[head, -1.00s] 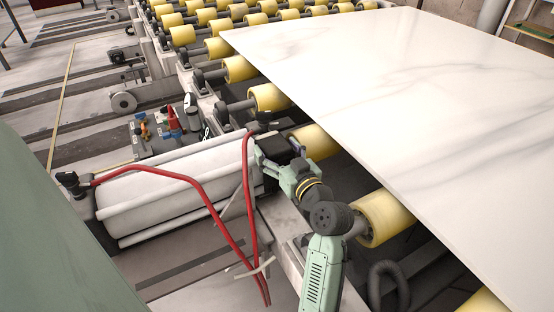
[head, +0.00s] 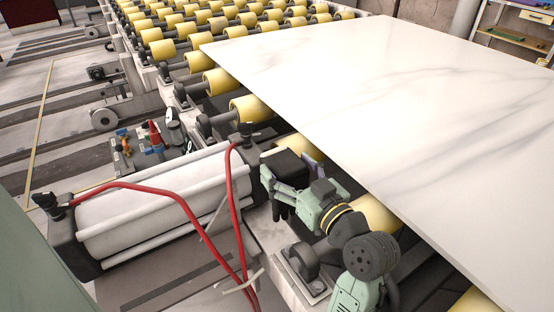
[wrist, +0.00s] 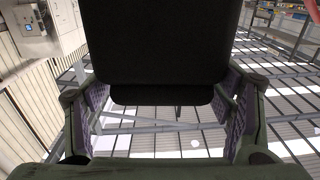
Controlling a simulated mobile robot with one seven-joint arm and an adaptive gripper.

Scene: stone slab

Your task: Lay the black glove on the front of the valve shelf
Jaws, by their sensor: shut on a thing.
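The black glove (head: 290,165) is held in my gripper (head: 284,180), between the yellow rollers and the white roll unit. Its boxy part stands above the jaws, and dark finger-like parts hang below them. In the wrist view the glove (wrist: 160,55) is a broad black shape between the two fingers, filling the top middle; the gripper (wrist: 165,108) shows purple pads on either side of it. The valve shelf (head: 140,160), with red and blue valve fittings, lies left of and beyond my gripper, behind the white roll. My gripper is well apart from it.
The white roll unit (head: 160,205) with red hoses (head: 185,207) stands between my gripper and the valve shelf. Yellow rollers (head: 250,108) carry a large marble slab (head: 380,110) on the right, its edge close to my arm. Floor left of the shelf looks open.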

